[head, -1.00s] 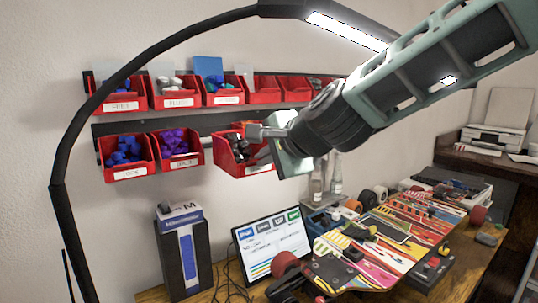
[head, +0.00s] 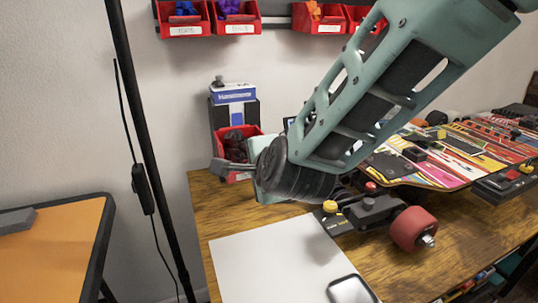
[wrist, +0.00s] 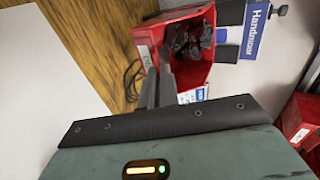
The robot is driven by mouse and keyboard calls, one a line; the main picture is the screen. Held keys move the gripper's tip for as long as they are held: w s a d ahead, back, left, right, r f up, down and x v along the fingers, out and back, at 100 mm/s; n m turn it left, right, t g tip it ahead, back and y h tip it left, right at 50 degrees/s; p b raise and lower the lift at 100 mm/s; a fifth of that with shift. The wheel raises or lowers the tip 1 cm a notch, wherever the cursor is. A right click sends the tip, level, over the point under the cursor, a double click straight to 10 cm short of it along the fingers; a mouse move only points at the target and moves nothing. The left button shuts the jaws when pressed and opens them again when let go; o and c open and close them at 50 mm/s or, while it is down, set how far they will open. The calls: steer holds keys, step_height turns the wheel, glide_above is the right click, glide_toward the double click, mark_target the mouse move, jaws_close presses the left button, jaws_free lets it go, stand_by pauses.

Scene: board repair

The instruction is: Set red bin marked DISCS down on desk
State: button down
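The red bin (head: 245,133) holds dark pieces and sits low at the back left of the desk (head: 205,193), in front of a blue-and-black box. I cannot tell whether its base touches the wood. The bin (wrist: 196,82) also shows in the wrist view, tilted in the picture, with a white label (wrist: 146,58) too small to read. My gripper (head: 228,166) is at the bin's front, its two grey fingers closed on the front wall. The fingers (wrist: 160,80) also show close together at the rim in the wrist view. My arm hides part of the bin's right side.
A white sheet (head: 285,265) covers the front left of the desk. A skateboard truck with a red wheel (head: 412,228) and a bright-patterned board (head: 450,150) lie to the right. Red bins (head: 318,18) hang on the wall. A black lamp pole (head: 150,140) stands left, beside an orange-topped table (head: 50,255).

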steer(key=shift+f+b, duration=3.05)
steer(key=shift+f, duration=0.6)
steer(key=shift+f+b, duration=2.05)
steer(key=shift+f, duration=0.15)
steer(key=c, duration=1.6)
jaws_free()
steer(key=shift+r, duration=0.1)
steer(key=shift+p+v, duration=0.9)
steer(key=shift+v, duration=7.8)
